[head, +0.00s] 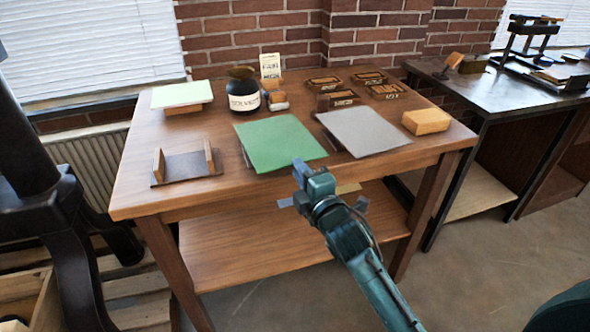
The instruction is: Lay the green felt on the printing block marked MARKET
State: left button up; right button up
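A green felt (280,143) lies flat on a low support near the front middle of the table. Several dark printing blocks with pale lettering, one of them here (385,91), sit at the back right of the table. Their words are too small to read surely, so I cannot tell which says MARKET. My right gripper (322,200) is at the table's front edge, just in front of the green felt and apart from it as far as I can see. Its wrist hides the space between its fingers. My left gripper is not in view.
A grey sheet (362,130) lies right of the felt, and a pale green sheet (182,93) at the back left. A black jar (243,95), a wooden block (426,121) and a two-post holder (186,168) also stand on the table (215,200). A press (528,35) stands on the right-hand bench.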

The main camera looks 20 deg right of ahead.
aim_at(296, 154)
jog(key=shift+w+a, duration=0.2)
jog(key=shift+w, duration=1.2)
grip_shut()
jog(key=shift+r, duration=0.1)
notch_tip(296, 154, up, 3)
jog(key=p, duration=0.4)
jog(key=s+d+r+p, duration=0.1)
jog(key=s+r+p, duration=0.1)
jog(key=s+p, duration=0.3)
jog(key=shift+s+r, duration=0.4)
jog(key=shift+s, duration=0.55)
jog(key=shift+s, duration=0.1)
